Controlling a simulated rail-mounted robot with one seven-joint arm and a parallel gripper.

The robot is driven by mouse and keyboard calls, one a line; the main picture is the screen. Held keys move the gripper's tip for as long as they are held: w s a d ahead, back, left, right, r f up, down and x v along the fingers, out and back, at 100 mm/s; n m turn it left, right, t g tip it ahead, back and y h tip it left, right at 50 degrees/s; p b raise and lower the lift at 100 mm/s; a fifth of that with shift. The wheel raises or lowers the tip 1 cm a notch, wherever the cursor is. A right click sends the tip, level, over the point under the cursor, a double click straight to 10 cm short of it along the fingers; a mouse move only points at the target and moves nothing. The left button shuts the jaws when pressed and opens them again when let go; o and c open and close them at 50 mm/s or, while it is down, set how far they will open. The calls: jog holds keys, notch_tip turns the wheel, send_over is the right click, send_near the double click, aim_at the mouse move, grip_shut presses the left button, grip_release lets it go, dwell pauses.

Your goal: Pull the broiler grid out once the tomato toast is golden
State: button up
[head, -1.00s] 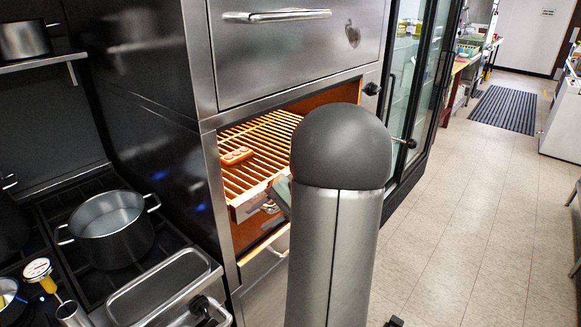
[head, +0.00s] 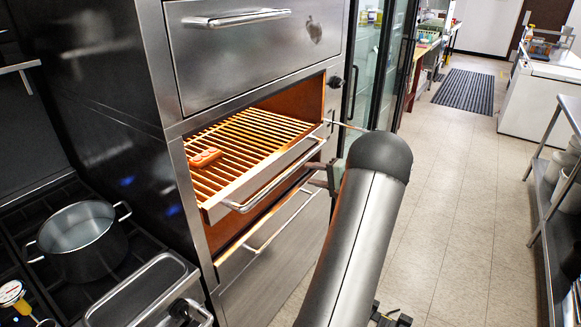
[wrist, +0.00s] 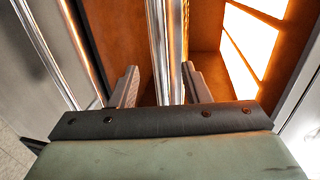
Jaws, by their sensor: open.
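The broiler grid (head: 258,132) lies in the lit broiler opening, its slats glowing orange. Its front rail and bar handle (head: 275,185) face out toward the aisle. The tomato toast (head: 204,158) lies at the grid's left side, with reddish-orange tops; how golden its bread is cannot be told. My gripper (wrist: 161,72) is open in the wrist view. Upright metal bars (wrist: 165,40), seemingly the grid's front rail and handle, run between its spread fingers, with no clear grip on them. In the head view my gripper is at the handle's right end, partly hidden by my arm.
A closed upper door (head: 255,50) is above the opening, and a lower panel with a handle (head: 280,220) is below. A pot (head: 82,240) and a flat pan (head: 140,290) stand at left. A steel shelf (head: 560,190) stands right; the aisle floor (head: 460,190) is clear.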

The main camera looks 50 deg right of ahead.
aim_at(294, 171)
jog(key=p+x, duration=0.2)
jog(key=x, duration=0.7)
jog(key=shift+w, duration=0.1)
grip_shut()
jog(key=shift+f, duration=0.1)
